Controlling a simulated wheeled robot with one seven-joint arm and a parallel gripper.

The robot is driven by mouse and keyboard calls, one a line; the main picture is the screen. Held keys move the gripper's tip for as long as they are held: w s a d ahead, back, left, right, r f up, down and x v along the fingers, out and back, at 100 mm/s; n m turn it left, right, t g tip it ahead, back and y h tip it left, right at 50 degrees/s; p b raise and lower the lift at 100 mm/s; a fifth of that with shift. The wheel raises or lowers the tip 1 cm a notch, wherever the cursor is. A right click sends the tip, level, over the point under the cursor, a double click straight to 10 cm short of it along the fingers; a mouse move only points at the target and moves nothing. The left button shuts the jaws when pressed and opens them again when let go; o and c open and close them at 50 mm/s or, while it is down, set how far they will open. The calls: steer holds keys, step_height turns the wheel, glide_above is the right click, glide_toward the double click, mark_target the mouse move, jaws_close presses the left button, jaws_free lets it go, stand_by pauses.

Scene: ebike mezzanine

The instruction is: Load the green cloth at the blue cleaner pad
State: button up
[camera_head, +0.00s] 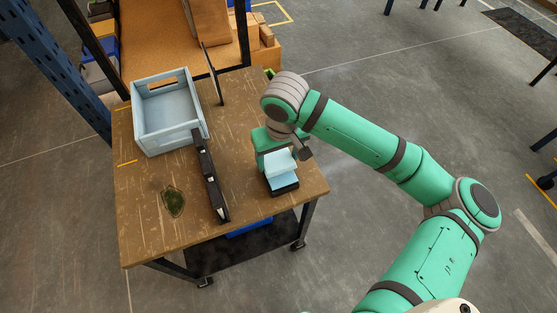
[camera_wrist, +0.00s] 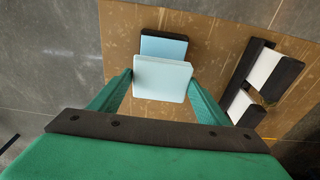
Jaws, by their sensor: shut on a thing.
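My gripper (camera_head: 281,156) is over the right part of the table, shut on a pale blue block (camera_wrist: 162,78) with a finger on each side. Just beyond and below the block, a blue pad on a black base (camera_wrist: 164,46) shows in the wrist view. It also shows under the block in the head view (camera_head: 285,186). I cannot tell whether the block touches it. A dark green, leaf-shaped flat patch (camera_head: 173,201), perhaps the green cloth, lies on the table's front left, away from my gripper.
A light blue open crate (camera_head: 166,133) stands at the table's back left. A long black rack (camera_head: 211,180) lies mid-table; white parts in it show in the wrist view. A thin dark upright panel (camera_head: 212,75) stands behind. Bare wood (camera_head: 150,235) is at the front left.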

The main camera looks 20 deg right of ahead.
mark_target(278, 159)
steer(key=shift+r, duration=1.6)
